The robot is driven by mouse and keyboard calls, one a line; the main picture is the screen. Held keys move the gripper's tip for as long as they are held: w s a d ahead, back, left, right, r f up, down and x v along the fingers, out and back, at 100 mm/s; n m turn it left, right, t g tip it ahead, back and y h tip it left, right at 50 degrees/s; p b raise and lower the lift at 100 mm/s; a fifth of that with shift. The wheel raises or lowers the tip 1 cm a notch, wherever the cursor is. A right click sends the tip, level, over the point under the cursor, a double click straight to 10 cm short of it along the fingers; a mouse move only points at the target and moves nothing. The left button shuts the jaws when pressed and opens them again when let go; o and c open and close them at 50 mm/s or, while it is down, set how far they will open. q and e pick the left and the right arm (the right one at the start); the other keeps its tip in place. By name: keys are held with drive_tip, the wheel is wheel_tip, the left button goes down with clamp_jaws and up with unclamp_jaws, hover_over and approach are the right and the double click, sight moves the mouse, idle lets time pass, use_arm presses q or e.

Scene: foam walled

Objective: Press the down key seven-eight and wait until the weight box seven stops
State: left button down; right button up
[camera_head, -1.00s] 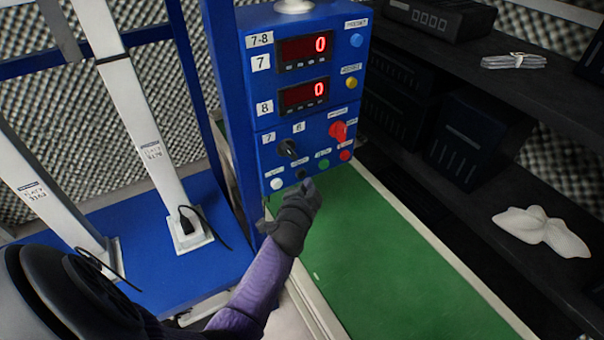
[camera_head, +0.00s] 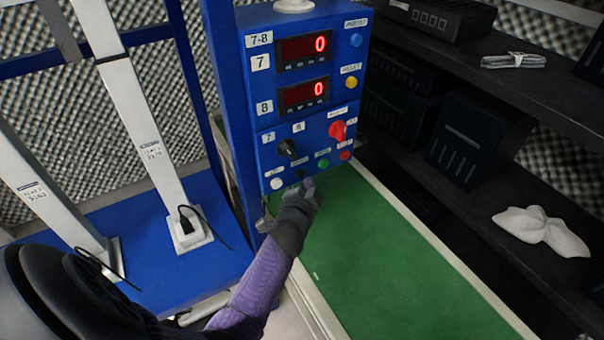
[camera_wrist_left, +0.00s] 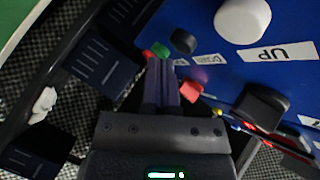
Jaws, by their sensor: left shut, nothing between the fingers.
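The blue control panel (camera_head: 318,100) carries two red displays, marked 7 (camera_head: 304,47) and 8 (camera_head: 304,94), both reading 0. Along its lower edge are a white UP key (camera_head: 277,183), a black DOWN key (camera_head: 301,173) and a green key (camera_head: 323,163). My left gripper (camera_head: 306,186) is shut and empty, its tips just below the black key. In the left wrist view the shut fingers (camera_wrist_left: 160,64) point towards the green key (camera_wrist_left: 160,49) and black key (camera_wrist_left: 184,41); I cannot tell whether they touch. I cannot identify weight box seven. My right gripper is not in view.
A black selector knob (camera_head: 287,147) and a red switch (camera_head: 338,130) stick out above the keys. White columns (camera_head: 140,120) stand on a blue base at left. A green surface (camera_head: 390,260) lies below the panel. Dark shelves (camera_head: 480,100) stand at right.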

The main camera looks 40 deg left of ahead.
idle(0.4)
use_arm(q)
drive_tip(key=shift+w+a, duration=0.15)
drive_tip(key=shift+a, duration=0.25)
